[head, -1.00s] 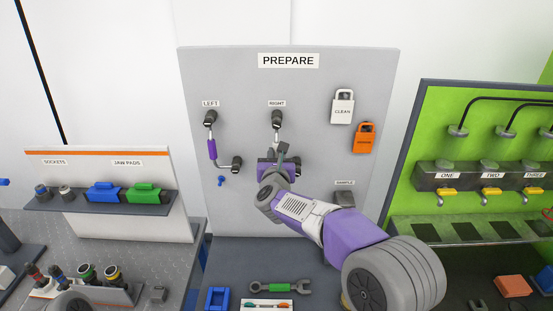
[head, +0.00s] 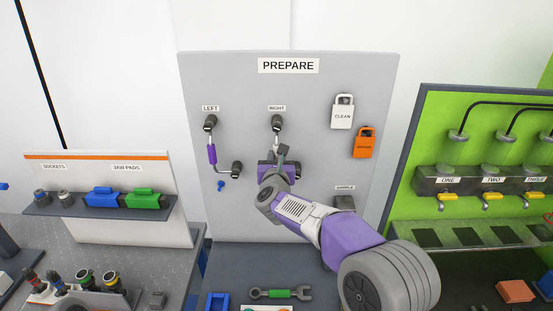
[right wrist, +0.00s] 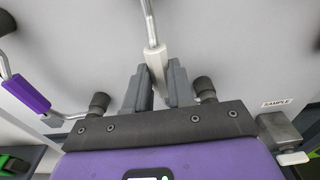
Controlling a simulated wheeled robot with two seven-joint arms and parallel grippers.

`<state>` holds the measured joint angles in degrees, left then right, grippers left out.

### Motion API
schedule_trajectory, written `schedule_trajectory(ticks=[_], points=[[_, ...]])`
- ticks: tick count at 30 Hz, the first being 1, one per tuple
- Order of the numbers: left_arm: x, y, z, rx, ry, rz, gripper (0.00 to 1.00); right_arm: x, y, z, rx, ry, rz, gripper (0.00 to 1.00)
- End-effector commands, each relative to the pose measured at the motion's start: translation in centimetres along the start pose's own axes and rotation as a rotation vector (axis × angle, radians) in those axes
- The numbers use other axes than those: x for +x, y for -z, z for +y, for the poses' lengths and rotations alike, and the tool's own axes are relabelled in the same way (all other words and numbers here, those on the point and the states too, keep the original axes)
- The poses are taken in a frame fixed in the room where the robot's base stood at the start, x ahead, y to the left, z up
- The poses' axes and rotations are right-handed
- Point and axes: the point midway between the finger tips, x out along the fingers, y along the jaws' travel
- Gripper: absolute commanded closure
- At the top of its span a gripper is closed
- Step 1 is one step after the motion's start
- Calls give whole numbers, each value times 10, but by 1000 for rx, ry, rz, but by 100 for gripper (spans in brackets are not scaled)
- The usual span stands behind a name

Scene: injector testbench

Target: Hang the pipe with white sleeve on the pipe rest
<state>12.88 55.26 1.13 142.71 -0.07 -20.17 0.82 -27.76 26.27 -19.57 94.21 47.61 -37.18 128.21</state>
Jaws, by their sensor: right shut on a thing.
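The pipe with white sleeve shows in the head view as a bent metal tube (head: 277,131) below the black fitting under the RIGHT label. In the right wrist view its white sleeve (right wrist: 157,66) sits between the grey fingers of my right gripper (right wrist: 158,88). My right gripper (head: 278,156) is shut on the sleeve, in front of the grey panel. The pipe's lower part is mostly hidden by the gripper; a metal end (right wrist: 205,89) meets a black fitting in the wrist view. I cannot make out a pipe rest. My left gripper is not in view.
A purple-sleeved pipe (head: 212,154) hangs under LEFT on the grey panel (head: 310,95). White (head: 343,115) and orange (head: 364,144) tags hang at right. A SAMPLE block (head: 345,203) is below them. A green-handled wrench (head: 280,293) lies on the table below.

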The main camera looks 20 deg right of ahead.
Motion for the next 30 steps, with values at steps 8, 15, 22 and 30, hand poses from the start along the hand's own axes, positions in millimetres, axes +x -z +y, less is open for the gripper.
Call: schedule_trajectory(ticks=[8,15,22,30], points=[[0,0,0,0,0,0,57,0,-1,0,0,-1,-1,71],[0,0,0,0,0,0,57,0,-1,0,0,-1,-1,47],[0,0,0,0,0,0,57,-2,1,0,0,-1,2,47],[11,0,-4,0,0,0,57,-38,1,0,3,-3,0,47]])
